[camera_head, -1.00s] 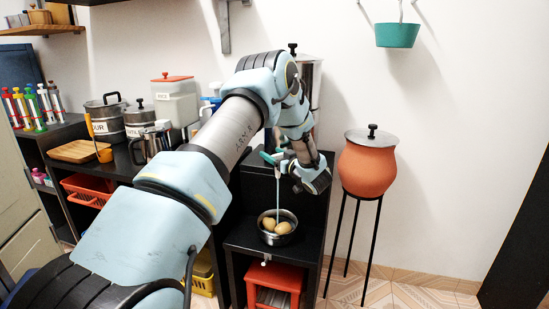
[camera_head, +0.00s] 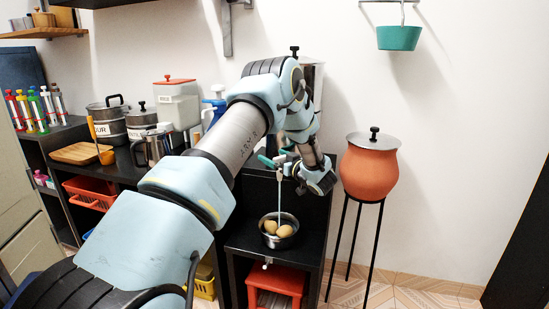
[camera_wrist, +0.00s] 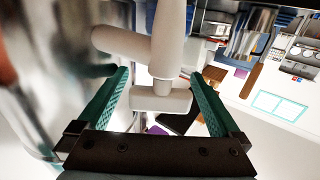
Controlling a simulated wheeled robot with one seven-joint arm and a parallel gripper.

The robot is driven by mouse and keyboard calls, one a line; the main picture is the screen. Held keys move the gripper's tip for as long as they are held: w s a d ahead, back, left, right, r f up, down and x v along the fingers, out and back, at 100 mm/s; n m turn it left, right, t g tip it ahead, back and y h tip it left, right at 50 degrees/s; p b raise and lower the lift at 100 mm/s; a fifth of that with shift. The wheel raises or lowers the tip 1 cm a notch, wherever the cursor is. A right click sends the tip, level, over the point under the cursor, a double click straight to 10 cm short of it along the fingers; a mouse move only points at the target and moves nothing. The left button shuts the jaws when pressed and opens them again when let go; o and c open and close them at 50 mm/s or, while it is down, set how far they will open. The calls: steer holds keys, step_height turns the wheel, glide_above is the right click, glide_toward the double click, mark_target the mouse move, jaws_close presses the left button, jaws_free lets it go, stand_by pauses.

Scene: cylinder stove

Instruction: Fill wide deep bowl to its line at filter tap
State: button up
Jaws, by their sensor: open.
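The wide deep bowl (camera_head: 264,235), a dark metal bowl, stands on the low black shelf below the filter tap. Several round tan pieces like potatoes (camera_head: 285,231) lie in it. A thin pale stream (camera_head: 280,200) runs from the tap down into the bowl. The water level and the fill line cannot be made out. The steel filter (camera_head: 312,78) is mostly hidden behind my arm. My gripper (camera_head: 272,159) is at the tap, above the bowl. In the wrist view, its green fingers are open on either side of the white tap (camera_wrist: 160,98).
A terracotta pot (camera_head: 370,172) with a lid stands on a thin black stand to the right. A red-orange crate (camera_head: 275,281) sits under the bowl's shelf. Canisters and a steel jug (camera_head: 152,148) crowd the counter at left. A teal pot (camera_head: 398,38) hangs at upper right.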

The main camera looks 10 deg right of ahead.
steer(key=b+v, duration=0.1)
steer(key=v, duration=0.9)
steer(key=shift+s+d, duration=0.2)
steer(key=shift+s, duration=0.15)
steer(key=shift+w+r, duration=0.1)
stand_by(5.5)
